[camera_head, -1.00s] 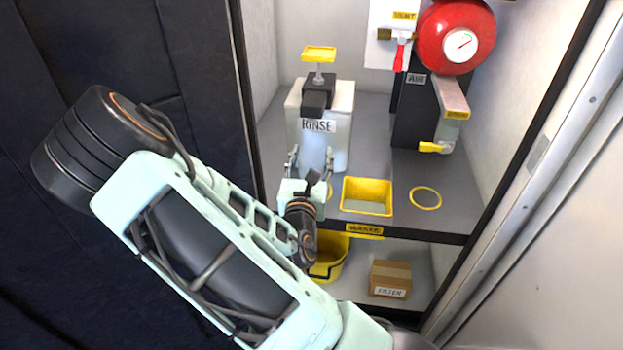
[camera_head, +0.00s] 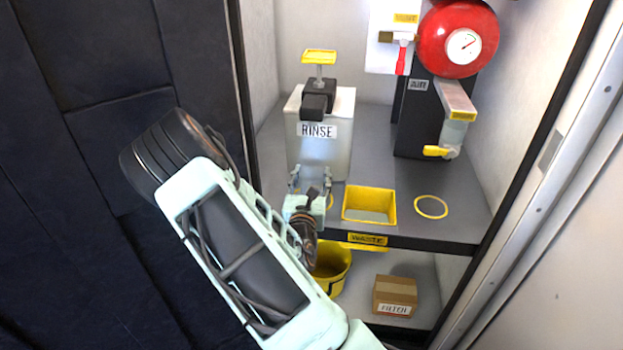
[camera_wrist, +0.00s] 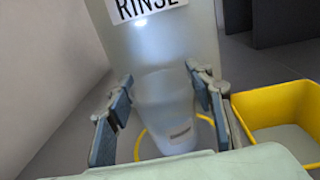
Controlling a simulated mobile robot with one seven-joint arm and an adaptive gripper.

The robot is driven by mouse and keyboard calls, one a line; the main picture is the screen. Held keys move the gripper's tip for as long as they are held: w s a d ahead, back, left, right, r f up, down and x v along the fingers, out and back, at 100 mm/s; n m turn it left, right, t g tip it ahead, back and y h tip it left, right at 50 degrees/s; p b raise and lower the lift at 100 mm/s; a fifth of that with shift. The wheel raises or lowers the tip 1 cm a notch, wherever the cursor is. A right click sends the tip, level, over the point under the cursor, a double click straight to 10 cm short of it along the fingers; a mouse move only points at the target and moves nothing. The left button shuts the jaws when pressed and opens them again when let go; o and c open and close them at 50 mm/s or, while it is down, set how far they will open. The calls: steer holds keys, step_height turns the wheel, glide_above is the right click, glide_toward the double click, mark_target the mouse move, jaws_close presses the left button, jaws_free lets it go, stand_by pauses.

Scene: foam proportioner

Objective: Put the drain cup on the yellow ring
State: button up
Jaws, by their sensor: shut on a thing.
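My gripper (camera_head: 311,180) is in front of the rinse tank, and the wrist view shows its two fingers (camera_wrist: 160,108) shut on a translucent pale cup (camera_wrist: 163,95), the drain cup. The cup looks upright. A yellow ring (camera_wrist: 141,147) shows around and behind its lower part; I cannot tell whether the cup touches the shelf. In the head view this ring (camera_head: 331,201) is mostly hidden by my gripper, and the cup is hard to make out against the tank. Another yellow ring (camera_head: 431,207) lies bare on the shelf to the right of the yellow waste bin.
The rinse tank (camera_head: 335,150) stands right behind the cup. The open yellow waste bin (camera_head: 370,192) sits between the two rings and is close at right in the wrist view (camera_wrist: 255,103). A black stand with a yellow-handled tap (camera_head: 437,151) is behind the right ring. A cabinet post bounds the right.

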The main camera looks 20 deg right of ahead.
steer(key=shift+f, duration=0.1)
steer(key=o, duration=1.2)
steer(key=shift+r, duration=0.2)
steer(key=p+v, duration=0.2)
steer(key=v, duration=1)
